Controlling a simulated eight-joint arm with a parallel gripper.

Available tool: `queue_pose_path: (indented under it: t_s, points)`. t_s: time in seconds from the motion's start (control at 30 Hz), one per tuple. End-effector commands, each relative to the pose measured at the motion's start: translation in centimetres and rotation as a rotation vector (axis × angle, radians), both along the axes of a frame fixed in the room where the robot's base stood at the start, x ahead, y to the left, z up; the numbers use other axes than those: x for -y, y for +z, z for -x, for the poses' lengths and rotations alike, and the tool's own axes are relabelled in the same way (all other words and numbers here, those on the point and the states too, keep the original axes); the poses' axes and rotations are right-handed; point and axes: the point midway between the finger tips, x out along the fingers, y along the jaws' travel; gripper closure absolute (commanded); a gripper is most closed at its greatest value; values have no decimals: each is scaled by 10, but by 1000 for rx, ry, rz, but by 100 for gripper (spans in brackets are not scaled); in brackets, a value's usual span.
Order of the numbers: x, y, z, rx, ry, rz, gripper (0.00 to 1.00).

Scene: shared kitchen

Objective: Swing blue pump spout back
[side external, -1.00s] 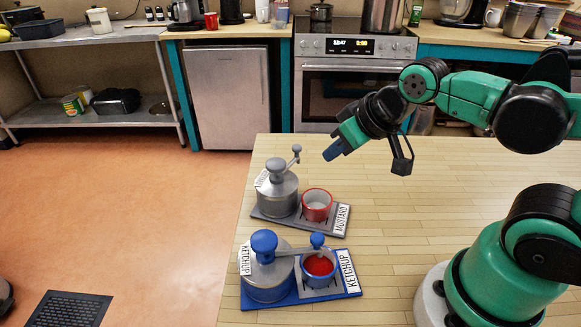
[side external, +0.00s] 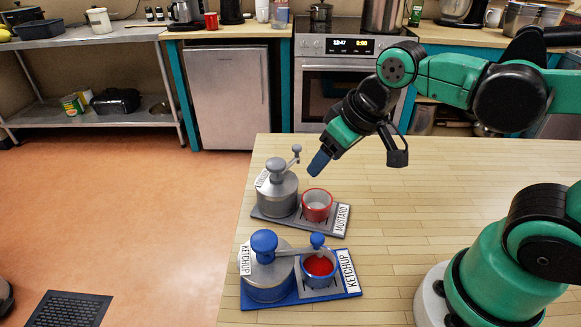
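The blue ketchup pump (side external: 268,277) stands on a blue base at the table's front left. Its grey spout arm (side external: 293,251) reaches right, and its blue end (side external: 317,240) is over a blue-rimmed cup (side external: 319,270) with red ketchup in it. Behind it stands the grey mustard pump (side external: 277,190), its spout pointing up and back, away from the red cup (side external: 317,205) on its base. My gripper (side external: 319,163) is above and behind the red cup, pointing down and left, touching neither pump. Its fingers look close together, but whether they are open is unclear.
The wooden table (side external: 450,200) is clear to the right of the pumps, up to my base. A stove (side external: 352,75), counters and a small fridge (side external: 231,92) stand behind it. The table's left edge is close to both pumps.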

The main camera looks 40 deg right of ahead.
Motion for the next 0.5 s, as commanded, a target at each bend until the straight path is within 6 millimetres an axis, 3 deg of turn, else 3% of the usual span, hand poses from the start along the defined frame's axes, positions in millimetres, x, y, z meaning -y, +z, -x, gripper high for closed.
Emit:
queue_pose_path:
  t_s: [0.3,0.5]
  points:
    - [-70,3,17,-589,247,112,44]
    - [-91,6,27,-794,318,193,44]
